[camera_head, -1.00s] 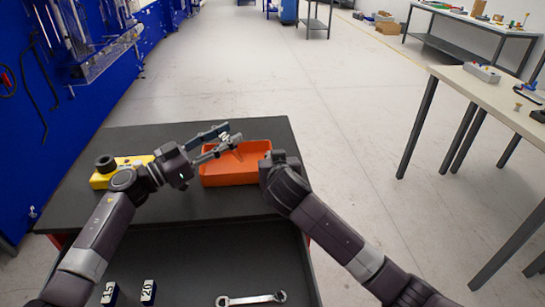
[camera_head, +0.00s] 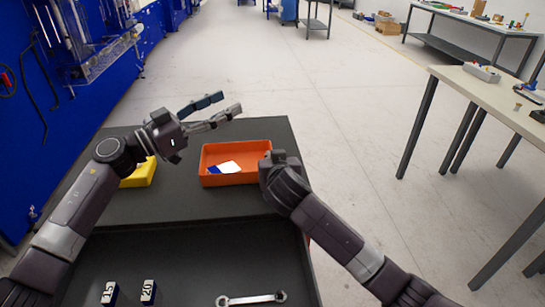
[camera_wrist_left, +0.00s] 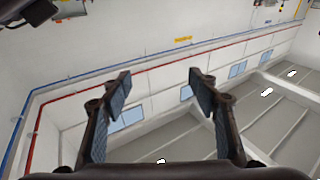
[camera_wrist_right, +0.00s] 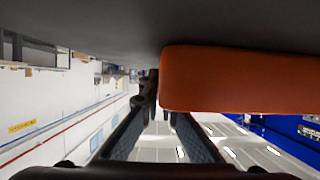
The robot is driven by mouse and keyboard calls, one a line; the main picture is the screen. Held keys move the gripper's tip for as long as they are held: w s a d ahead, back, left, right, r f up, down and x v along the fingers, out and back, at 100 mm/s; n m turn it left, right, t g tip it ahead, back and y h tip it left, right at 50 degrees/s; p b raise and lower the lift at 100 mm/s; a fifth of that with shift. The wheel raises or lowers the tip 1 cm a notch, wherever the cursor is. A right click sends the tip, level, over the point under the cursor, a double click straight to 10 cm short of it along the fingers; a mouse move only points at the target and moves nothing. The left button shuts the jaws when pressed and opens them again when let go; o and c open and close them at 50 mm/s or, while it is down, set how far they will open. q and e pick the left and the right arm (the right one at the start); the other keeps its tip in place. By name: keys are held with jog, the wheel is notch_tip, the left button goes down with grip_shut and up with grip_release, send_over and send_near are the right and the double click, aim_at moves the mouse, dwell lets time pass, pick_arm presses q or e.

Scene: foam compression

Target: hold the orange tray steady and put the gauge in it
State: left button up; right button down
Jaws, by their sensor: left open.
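The orange tray (camera_head: 258,153) stands on the dark cart top. The gauge (camera_head: 230,167), a small flat white and blue piece, lies inside it on the floor, toward the left and front. My left gripper (camera_head: 231,104) is open and empty, raised above and behind the tray's left part; its spread fingers (camera_wrist_left: 160,85) show nothing between them in the left wrist view. My right gripper (camera_head: 268,161) is at the tray's right end. In the right wrist view its fingers (camera_wrist_right: 160,108) are close together at the tray wall (camera_wrist_right: 235,80), which hides one fingertip.
A yellow block (camera_head: 140,174) stands left of the tray, partly hidden by my left arm. A workbench (camera_head: 500,95) stands at right.

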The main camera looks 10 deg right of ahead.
pick_arm(q)
jog(key=shift+r, duration=0.65)
pick_arm(e)
jog(key=c, duration=2.1)
grip_release()
